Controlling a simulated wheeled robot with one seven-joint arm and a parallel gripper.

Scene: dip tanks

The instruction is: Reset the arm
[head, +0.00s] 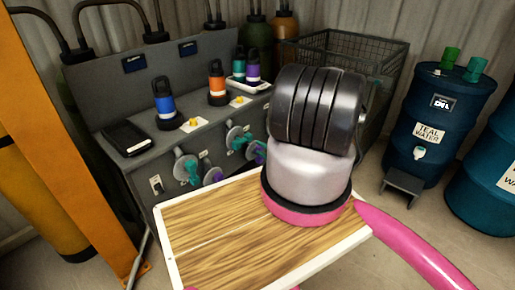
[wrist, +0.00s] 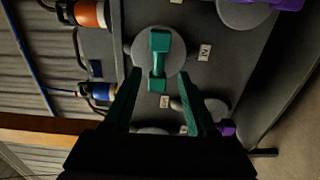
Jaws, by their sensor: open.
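My gripper (wrist: 159,78) shows in the wrist view with two dark green fingers spread apart. A teal valve handle (wrist: 159,58) on a round grey disc lies in line with the gap between the fingertips. I cannot tell whether the fingers touch the handle. Nothing is clearly held. In the head view, a thick dark and pale part of my arm (head: 316,110) fills the middle, and my gripper cannot be seen there.
A grey tank bench (head: 115,87) with teal and purple valve handles (head: 188,169) stands at left. Blue (head: 165,103), orange (head: 217,85) and other bottles stand on it. A wire basket (head: 385,55) is behind my arm. Blue barrels (head: 432,110) stand right. An orange post (head: 55,120) is far left.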

